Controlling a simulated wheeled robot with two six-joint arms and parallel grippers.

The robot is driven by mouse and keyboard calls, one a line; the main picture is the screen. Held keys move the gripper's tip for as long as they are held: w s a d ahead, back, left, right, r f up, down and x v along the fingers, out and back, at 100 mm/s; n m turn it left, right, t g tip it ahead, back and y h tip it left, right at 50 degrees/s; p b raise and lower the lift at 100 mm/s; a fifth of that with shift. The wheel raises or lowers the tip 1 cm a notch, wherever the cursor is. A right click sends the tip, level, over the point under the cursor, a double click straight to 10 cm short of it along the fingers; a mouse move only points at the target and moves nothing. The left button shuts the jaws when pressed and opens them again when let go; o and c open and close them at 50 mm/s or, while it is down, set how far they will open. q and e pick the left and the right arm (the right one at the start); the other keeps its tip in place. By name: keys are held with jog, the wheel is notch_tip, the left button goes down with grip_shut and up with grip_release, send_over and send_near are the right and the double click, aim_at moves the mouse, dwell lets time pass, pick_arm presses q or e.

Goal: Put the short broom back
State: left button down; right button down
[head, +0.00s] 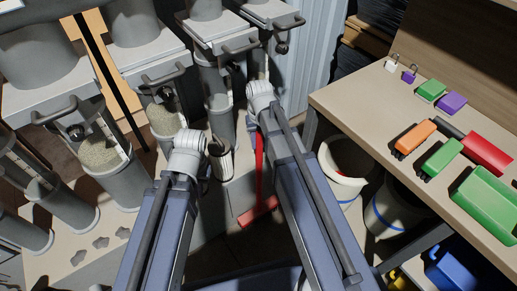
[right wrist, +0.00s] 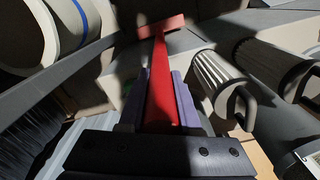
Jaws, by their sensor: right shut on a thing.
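The short broom (head: 259,160) is red, with a long thin handle and a flat crosswise head. In the head view it hangs beside my right forearm, head down, near the floor. In the right wrist view the broom (right wrist: 161,60) runs away from me between the purple fingers, its head at the far end. My right gripper (right wrist: 160,88) is shut on the broom's handle; the head view hides these fingers behind the arm. My left arm's end (head: 188,150) shows at the lower middle of the head view, but its fingers are hidden. The broom's resting place cannot be made out.
Grey hoppers and tubes (head: 163,118) with handles stand at the left and back. Ribbed metal cylinders (right wrist: 222,82) lie right of the broom.

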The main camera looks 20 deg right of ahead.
aim_at(259, 148)
notch_tip(259, 148, down, 4)
jog(key=b, duration=0.3)
jog(key=shift+r, duration=0.25)
jog(key=shift+w+f, duration=0.15)
jog(key=c, duration=0.6)
grip_release()
